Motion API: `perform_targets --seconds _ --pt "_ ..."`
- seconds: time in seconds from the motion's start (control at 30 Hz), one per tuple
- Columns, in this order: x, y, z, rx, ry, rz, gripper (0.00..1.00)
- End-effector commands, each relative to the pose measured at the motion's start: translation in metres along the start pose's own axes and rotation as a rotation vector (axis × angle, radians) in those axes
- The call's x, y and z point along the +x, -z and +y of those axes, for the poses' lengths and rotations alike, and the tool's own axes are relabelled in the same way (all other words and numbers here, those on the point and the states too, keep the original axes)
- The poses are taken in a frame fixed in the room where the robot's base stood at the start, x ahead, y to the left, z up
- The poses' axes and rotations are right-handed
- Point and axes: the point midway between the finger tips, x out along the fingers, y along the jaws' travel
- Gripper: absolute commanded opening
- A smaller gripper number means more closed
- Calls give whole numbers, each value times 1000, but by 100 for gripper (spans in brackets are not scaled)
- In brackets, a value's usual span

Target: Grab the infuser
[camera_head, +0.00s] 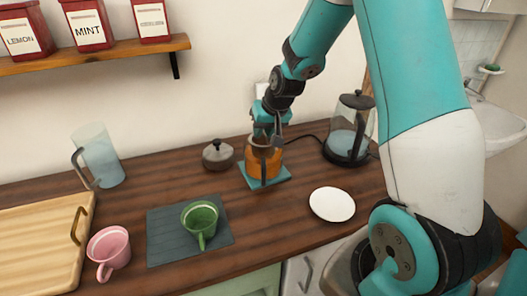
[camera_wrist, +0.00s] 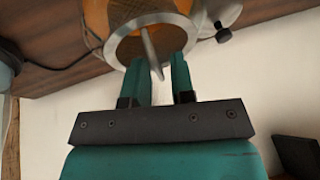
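A glass pot (camera_head: 263,165) of amber liquid stands on a small teal mat (camera_head: 283,178) at the counter's middle. The infuser (camera_wrist: 150,12) sits inside the pot's mouth, its brown mesh showing in the wrist view. Its thin grey handle (camera_wrist: 151,50) sticks up out of the pot toward my gripper. My gripper (camera_head: 270,132) is right above the pot. In the wrist view, the two teal fingers (camera_wrist: 160,72) stand apart, with the handle's tip between them and a gap showing. In the head view my gripper partly hides the infuser.
A dark lid (camera_head: 218,155) lies left of the pot. A black-handled kettle (camera_head: 349,132) stands to the right, near the wall. A white saucer (camera_head: 332,204), green cup (camera_head: 200,220), pink cup (camera_head: 109,248), clear pitcher (camera_head: 101,158) and wooden board (camera_head: 35,240) are also on the counter.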

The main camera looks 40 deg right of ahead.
Motion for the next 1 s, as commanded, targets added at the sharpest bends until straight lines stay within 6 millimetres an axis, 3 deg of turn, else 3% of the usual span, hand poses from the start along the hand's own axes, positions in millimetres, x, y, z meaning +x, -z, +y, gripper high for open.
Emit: perform_targets --seconds 0.03,0.1,0.57,1.0 --pt "0 0 0 0 0 0 12" --pt "0 0 0 0 0 0 0" --pt "-3 1 0 0 0 1 0" --pt "-74 32 -16 -2 2 5 0"
